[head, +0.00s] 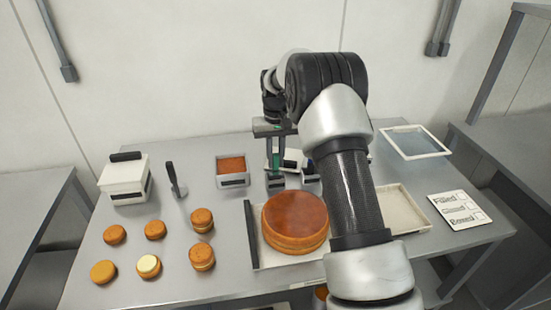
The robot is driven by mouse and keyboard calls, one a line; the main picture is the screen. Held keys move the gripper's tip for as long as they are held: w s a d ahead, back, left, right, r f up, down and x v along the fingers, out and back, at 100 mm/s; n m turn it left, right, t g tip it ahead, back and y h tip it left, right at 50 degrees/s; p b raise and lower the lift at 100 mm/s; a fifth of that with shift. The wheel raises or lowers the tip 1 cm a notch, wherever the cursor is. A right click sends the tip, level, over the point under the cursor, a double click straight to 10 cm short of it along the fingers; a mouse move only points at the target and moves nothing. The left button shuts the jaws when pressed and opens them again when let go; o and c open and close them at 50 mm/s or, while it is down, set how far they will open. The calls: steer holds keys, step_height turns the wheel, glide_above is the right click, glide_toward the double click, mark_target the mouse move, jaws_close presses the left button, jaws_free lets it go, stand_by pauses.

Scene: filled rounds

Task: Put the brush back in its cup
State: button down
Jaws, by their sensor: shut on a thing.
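My gripper (276,173) hangs fingers-down near the middle of the table, to the right of the orange-filled container. It is shut on a narrow green piece (276,160) that shows between the fingers, which I take to be the brush handle. The bristle end is not clear. I cannot make out the brush's cup for sure. A pale item with dark parts (309,174) just right of the fingers is partly hidden by my arm. Whether the brush touches anything below is too small to tell.
A large glazed cake (295,216) on a light tray stands in front of the gripper. Several small round cakes (155,230), a white lidded box (124,180), a dark-handled tool (176,180) and an orange-filled container (232,170) lie left. A frame-like tray (440,154) and a label card (457,209) lie right.

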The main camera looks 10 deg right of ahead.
steer(key=shift+f, duration=0.1)
steer(key=c, duration=1.6)
jaws_free()
steer(key=shift+c, duration=0.2)
